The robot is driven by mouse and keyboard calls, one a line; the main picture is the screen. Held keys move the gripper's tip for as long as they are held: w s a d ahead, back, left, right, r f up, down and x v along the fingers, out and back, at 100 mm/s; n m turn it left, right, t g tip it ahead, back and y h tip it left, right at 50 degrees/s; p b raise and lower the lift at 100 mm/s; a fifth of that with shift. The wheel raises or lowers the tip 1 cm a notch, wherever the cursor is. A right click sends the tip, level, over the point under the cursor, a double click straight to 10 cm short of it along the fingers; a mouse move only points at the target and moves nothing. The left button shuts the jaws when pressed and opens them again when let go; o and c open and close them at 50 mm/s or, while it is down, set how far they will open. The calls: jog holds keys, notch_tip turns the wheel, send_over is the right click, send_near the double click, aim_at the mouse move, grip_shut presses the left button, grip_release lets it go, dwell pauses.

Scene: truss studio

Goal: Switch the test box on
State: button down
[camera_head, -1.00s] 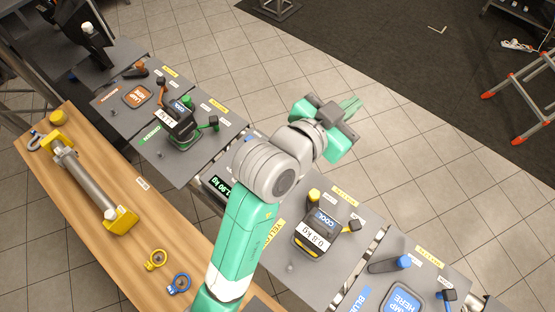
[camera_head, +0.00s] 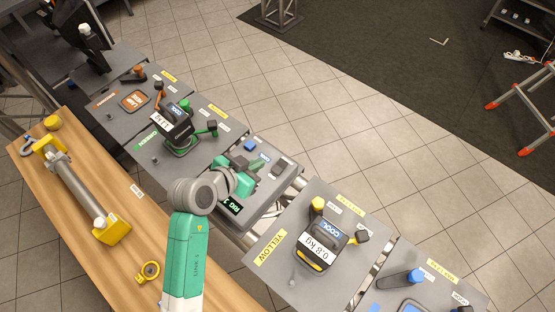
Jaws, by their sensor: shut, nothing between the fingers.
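My gripper (camera_head: 257,164), green and dark grey, is low over the grey panel (camera_head: 285,192) in the middle of the row. Its fingers are shut and empty and point up and to the right. My gripper hides part of the panel. No label reading test box is legible, so I cannot tell for sure which unit it is or whether it is on.
A green-trimmed device (camera_head: 179,132) reading about 1.1 kg stands left of my gripper. A yellow-trimmed device (camera_head: 322,250) reading 0.8 kg stands to the right.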

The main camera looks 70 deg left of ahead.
send_over(278, 166)
jog(key=s, duration=0.1)
jog(key=f, duration=0.4)
jog(key=shift+s+d+f, duration=0.1)
jog(key=shift+d+f, duration=0.1)
jog(key=shift+f, duration=0.2)
jog(key=shift+w+a+f+b, duration=0.1)
jog(key=shift+w+f, duration=0.1)
jog(key=shift+f, duration=0.5)
jog(key=shift+w+a+f+b, duration=0.1)
jog(key=shift+w+f+b, duration=0.05)
jog(key=shift+f, duration=0.55)
jog(key=shift+w+a+f+b, duration=0.1)
jog(key=shift+w+f, duration=0.1)
jog(key=shift+f, duration=0.5)
